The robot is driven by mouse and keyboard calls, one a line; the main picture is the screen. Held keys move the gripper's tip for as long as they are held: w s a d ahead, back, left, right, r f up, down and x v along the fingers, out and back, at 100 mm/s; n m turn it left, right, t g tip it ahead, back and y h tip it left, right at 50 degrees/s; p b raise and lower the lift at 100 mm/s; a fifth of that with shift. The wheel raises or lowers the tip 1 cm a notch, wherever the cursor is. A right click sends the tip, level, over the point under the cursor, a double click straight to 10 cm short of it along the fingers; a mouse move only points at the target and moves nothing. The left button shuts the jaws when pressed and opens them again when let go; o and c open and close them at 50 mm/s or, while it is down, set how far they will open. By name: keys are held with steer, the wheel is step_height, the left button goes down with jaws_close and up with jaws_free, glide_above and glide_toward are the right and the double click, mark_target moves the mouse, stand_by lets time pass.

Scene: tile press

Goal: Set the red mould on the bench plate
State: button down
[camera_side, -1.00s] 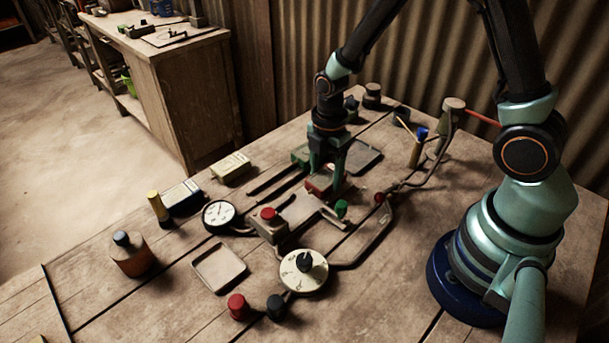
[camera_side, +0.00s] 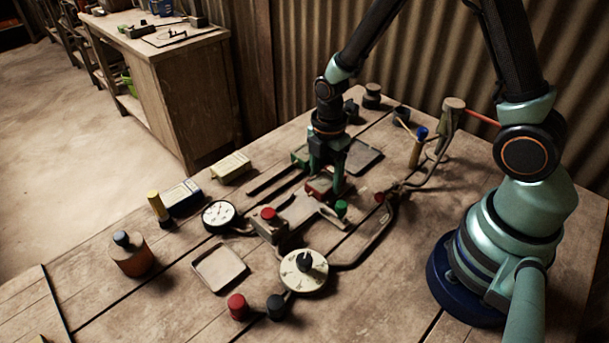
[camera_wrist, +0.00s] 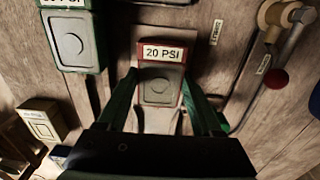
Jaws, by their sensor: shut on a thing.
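A dark flat plate (camera_side: 364,157) lies behind; I cannot tell which is the bench plate.
A green mould (camera_wrist: 73,44) stands close by on the left. A dial gauge (camera_side: 219,214), a red knob (camera_side: 268,214), a round dial (camera_side: 303,272) and a bent pipe (camera_side: 374,240) lie in front. An empty shallow tray (camera_side: 219,268) lies front left. A cream box (camera_side: 231,168) stands left.

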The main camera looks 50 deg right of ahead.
steer(key=shift+f, duration=0.1)
jaws_free()
steer(key=s+r+m+t, duration=0.2)
steer(key=s+r+m, duration=0.1)
steer(key=r+m, duration=0.6)
steer(key=s+d+r+m+t, duration=0.1)
steer(key=s+r+m+t, duration=0.2)
steer(key=r+m, duration=0.6)
step_height(320, 180, up, 6)
steer(key=shift+s+d+t, duration=0.25)
steer(key=shift+t, duration=0.05)
